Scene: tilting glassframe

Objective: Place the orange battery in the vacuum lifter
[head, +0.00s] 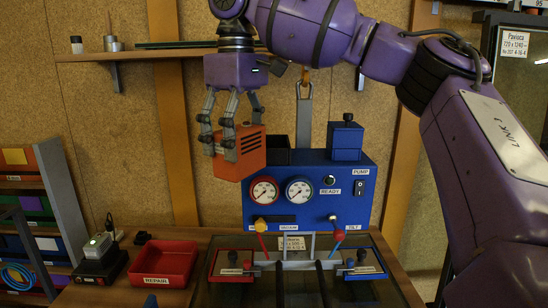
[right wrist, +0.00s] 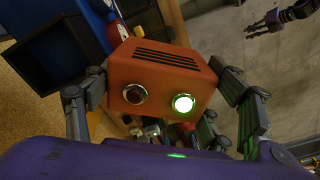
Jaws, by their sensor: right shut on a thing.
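The orange battery (head: 238,160) is held in the air by my right gripper (head: 229,140), left of the blue vacuum lifter unit (head: 345,185). The gripper's fingers are shut on its sides. In the right wrist view the battery (right wrist: 160,78) shows a slotted vent, a green lit lamp and a dark red lamp. The lifter has two gauges, READY, PUMP and TILT labels. An open black box (head: 278,157) sits on its top left, just right of the battery; it shows in the right wrist view too (right wrist: 50,70). My left gripper (right wrist: 270,24) shows small there, its fingers' opening unclear.
A glass frame with red and blue levers (head: 300,265) lies before the lifter. A shelf (head: 150,53) is on the wall behind.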

